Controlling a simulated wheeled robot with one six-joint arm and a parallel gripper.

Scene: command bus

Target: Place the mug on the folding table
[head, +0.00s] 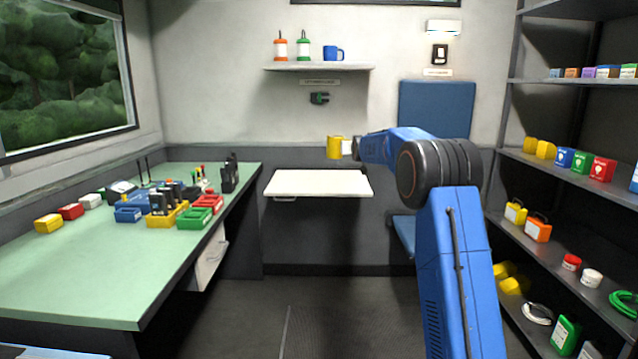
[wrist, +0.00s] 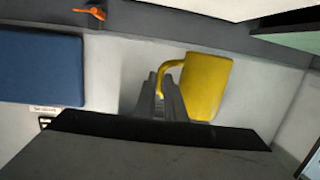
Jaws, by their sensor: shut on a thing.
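A yellow mug (head: 335,147) is held in the air above the white folding table (head: 318,184) in the head view. My gripper (head: 352,148) is shut on the mug's handle side. In the wrist view the fingers of my gripper (wrist: 170,98) close on the handle of the yellow mug (wrist: 207,86), whose body lies to the right of them. There is a gap between the mug and the tabletop. The folding table is fixed out from the back wall and its top is bare. A pale surface (wrist: 195,6) shows at the top of the wrist view.
A wall shelf (head: 320,67) above holds a blue mug (head: 333,53) and two lantern-like items. A green desk (head: 90,265) with radios and coloured trays is at left. Stocked shelves (head: 570,180) stand at right. A blue seat (head: 436,108) is behind my arm.

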